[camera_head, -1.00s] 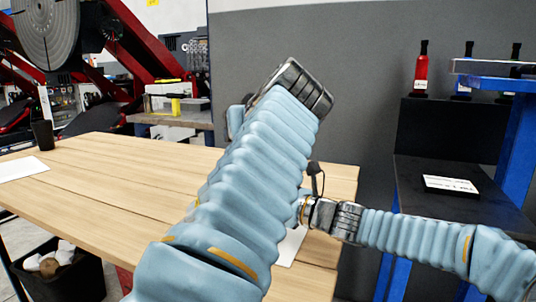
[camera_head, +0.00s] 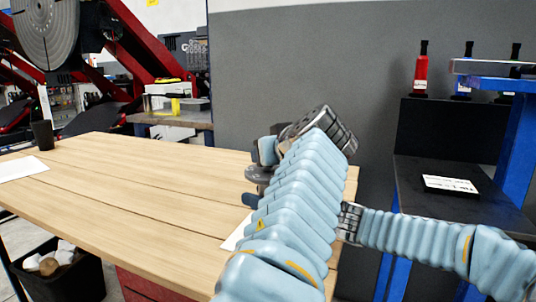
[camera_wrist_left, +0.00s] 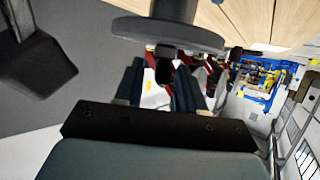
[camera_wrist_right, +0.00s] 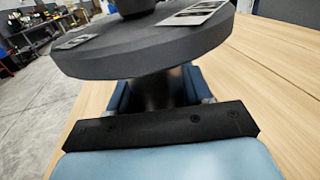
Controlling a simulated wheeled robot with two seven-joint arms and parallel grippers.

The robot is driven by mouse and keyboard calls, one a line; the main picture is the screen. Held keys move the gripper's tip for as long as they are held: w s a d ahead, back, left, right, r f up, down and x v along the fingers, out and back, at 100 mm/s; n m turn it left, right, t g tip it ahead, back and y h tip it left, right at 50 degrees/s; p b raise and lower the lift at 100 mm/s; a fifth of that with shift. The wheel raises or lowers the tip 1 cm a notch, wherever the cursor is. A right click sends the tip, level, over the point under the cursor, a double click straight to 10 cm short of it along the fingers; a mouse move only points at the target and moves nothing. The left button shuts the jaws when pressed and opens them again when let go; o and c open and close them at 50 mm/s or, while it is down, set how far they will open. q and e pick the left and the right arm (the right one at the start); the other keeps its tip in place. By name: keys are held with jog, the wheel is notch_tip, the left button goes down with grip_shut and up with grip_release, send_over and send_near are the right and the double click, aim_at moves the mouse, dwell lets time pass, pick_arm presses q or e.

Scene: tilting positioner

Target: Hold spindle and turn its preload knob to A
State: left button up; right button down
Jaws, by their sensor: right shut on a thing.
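The spindle shows in the head view as a grey disc (camera_head: 258,174), partly hidden behind my left arm. In the right wrist view its wide dark disc (camera_wrist_right: 160,48) carries pale label plates and a dark round part on top. My right gripper (camera_wrist_right: 160,95) is shut on the dark stem under the disc; in the head view my left arm hides it. In the left wrist view the disc (camera_wrist_left: 168,34) appears with a small dark knob (camera_wrist_left: 164,52). My left gripper (camera_wrist_left: 159,85) is open, its fingers apart on either side of the knob's line; contact cannot be told.
The wooden table (camera_head: 110,190) is clear on the left except for a black cup (camera_head: 42,134) and a white sheet (camera_head: 22,168). A dark shelf (camera_head: 440,180) with a white label card (camera_head: 450,184) stands at right. A black bin (camera_head: 60,278) is at lower left.

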pick_arm(q)
jog(key=shift+w+f, duration=0.1)
jog(key=shift+w, duration=0.05)
jog(key=shift+a, duration=0.1)
jog(key=shift+c, duration=0.3)
grip_shut()
jog(key=shift+m+h, duration=0.3)
jog(key=m+h, duration=0.1)
jog(key=h, duration=0.1)
jog(key=m+h, duration=0.2)
jog(key=shift+a+m+t, duration=0.2)
jog(key=shift+m+t, duration=0.1)
jog(key=shift+t, duration=0.1)
jog(key=m+h, duration=0.3)
jog(key=h, duration=0.1)
jog(key=shift+w+f+m+g, duration=0.1)
jog(key=shift+m+g, duration=0.2)
jog(key=shift+d+m+g+h, duration=0.15)
jog(key=shift+m+g+h, duration=0.85)
jog(key=shift+m+h, duration=1.1)
